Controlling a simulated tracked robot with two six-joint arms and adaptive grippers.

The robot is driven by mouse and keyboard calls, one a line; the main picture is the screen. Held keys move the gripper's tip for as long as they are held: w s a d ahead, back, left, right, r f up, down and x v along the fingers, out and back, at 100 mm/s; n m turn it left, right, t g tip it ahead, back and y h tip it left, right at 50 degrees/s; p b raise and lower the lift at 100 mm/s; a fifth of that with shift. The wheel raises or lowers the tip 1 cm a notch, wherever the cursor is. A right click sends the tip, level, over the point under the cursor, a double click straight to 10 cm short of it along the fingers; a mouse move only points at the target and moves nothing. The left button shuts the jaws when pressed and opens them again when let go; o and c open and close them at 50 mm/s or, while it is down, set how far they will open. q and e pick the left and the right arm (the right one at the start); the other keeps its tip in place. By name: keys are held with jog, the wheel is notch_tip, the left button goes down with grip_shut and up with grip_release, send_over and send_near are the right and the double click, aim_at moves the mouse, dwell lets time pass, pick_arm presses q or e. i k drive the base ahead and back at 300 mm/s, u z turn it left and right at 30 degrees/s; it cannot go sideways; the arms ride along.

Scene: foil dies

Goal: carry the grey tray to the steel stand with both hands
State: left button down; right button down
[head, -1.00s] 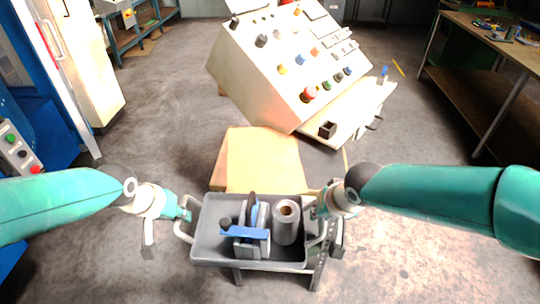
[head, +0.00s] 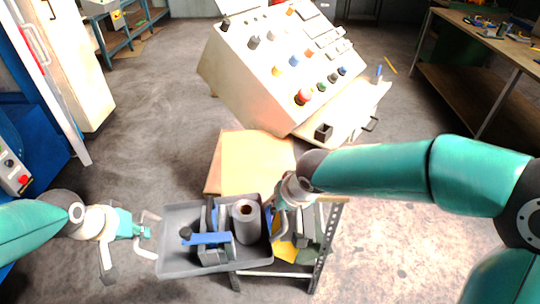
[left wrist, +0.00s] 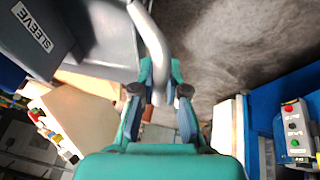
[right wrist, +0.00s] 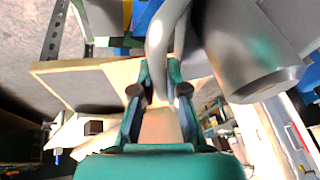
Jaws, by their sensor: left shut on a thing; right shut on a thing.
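The grey tray (head: 172,232) is in the lower middle of the head view, holding a grey roll (head: 246,222) with a brown core and a blue-handled device (head: 212,240). My left gripper (head: 146,232) is shut on the tray's left handle; in the left wrist view the bar (left wrist: 150,35) runs between its fingers. My right gripper (head: 276,208) is shut on the right handle (right wrist: 163,35). A stand with perforated steel legs (head: 321,250) is below and right of the tray, partly hidden. It bears yellow and dark green items.
A cardboard-coloured box (head: 258,165) lies just beyond the tray. A slanted control console (head: 270,80) stands behind it. A workbench (head: 480,40) is at the far right, and a blue cabinet (head: 40,125) at the left. Bare floor (head: 150,130) lies between cabinet and console.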

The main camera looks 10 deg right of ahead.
aim_at(262, 166)
jog(key=u, duration=0.1)
jog(key=i, duration=0.95)
jog(key=z, duration=0.6)
